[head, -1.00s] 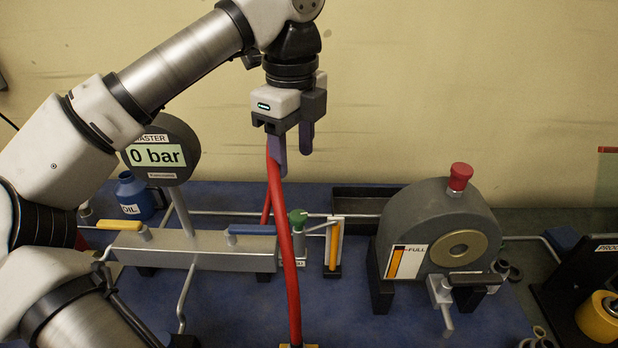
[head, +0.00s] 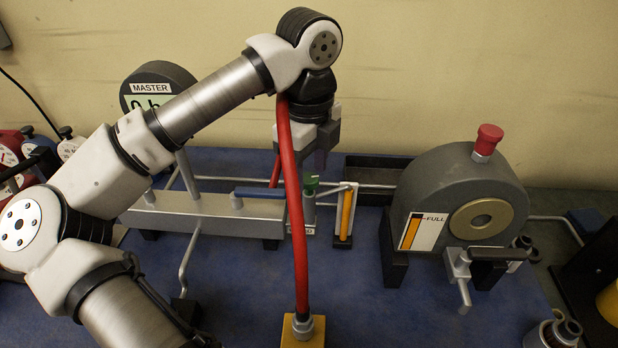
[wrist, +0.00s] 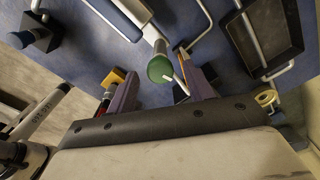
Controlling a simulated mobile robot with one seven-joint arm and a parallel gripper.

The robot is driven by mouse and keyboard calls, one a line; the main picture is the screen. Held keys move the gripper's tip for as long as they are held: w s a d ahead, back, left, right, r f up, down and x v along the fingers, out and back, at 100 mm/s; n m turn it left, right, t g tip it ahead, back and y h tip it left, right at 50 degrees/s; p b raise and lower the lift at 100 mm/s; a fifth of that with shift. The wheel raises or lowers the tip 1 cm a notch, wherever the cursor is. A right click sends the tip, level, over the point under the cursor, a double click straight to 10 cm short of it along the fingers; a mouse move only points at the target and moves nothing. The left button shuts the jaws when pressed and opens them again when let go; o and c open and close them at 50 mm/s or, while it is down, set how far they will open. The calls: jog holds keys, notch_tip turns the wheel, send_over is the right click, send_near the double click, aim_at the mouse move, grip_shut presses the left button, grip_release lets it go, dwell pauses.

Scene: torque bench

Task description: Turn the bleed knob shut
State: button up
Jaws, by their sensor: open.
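The green bleed knob (head: 311,184) sits on the upright valve at the right end of the grey manifold (head: 205,213). The red hose runs close in front of it. In the wrist view the knob's round top (wrist: 160,68) appears between my two purple fingers. My gripper (head: 308,166) is open, pointing down, just above the knob in the head view. It also shows in the wrist view (wrist: 158,82), with a gap on each side of the knob. I cannot tell whether the fingertips reach down beside it. The hose partly hides the fingers.
The red hose (head: 294,215) rises from a yellow block (head: 303,333) past my gripper. A yellow-striped level gauge (head: 346,214) stands just right of the knob. A grey round housing (head: 435,205) stands farther right. The blue mat (head: 240,300) is mostly clear in front.

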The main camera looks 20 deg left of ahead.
jog(key=shift+f, duration=0.35)
jog(key=shift+c, duration=0.4)
jog(key=c, duration=0.9)
